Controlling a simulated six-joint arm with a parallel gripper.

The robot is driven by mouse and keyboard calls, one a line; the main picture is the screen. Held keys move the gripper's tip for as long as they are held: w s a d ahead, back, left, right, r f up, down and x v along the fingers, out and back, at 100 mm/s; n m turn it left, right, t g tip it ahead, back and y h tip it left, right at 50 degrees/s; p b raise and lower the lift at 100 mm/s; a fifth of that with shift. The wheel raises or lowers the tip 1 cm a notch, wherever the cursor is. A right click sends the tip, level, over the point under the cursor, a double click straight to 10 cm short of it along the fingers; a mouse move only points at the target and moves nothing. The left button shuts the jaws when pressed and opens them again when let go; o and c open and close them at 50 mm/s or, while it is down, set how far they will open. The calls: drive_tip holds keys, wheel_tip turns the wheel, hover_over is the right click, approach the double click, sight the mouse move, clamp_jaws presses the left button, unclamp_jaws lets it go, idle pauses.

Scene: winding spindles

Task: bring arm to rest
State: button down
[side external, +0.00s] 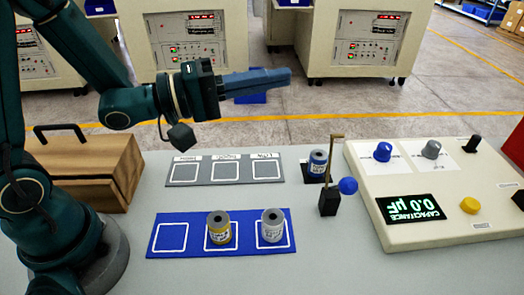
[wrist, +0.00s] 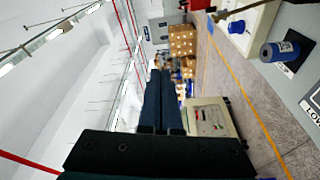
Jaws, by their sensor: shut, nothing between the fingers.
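My gripper (side external: 284,77) is raised well above the table in the side external view, pointing right and roughly level. Its two blue fingers lie together with nothing between them; they also show closed in the wrist view (wrist: 163,72). My gripper touches nothing. A yellow-banded spindle (side external: 219,228) stands in the middle square of the blue mat (side external: 154,250), and a silver spindle (side external: 272,226) stands in its right square. A blue spindle (side external: 317,165) stands on a small black base behind the mat; it also shows in the wrist view (wrist: 280,51).
A grey mat (side external: 197,183) with three empty squares lies behind the blue one. A wooden box (side external: 90,165) sits at left. The air around my gripper is clear.

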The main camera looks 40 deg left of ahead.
wheel_tip(320, 180, up, 6)
drive_tip(key=m+t, duration=0.2)
drive_tip(key=s+a+g+y, duration=0.1)
drive_tip(key=s+a+y, duration=0.1)
drive_tip(key=a+y, duration=0.55)
drive_tip(key=s+f+m+g+y, duration=0.2)
drive_tip(key=s+f+m+g, duration=0.4)
drive_tip(key=s+f+g, duration=0.5)
drive_tip(key=s+f, duration=0.1)
drive_tip(key=s, duration=0.3)
drive_tip(key=shift+a+m, duration=0.4)
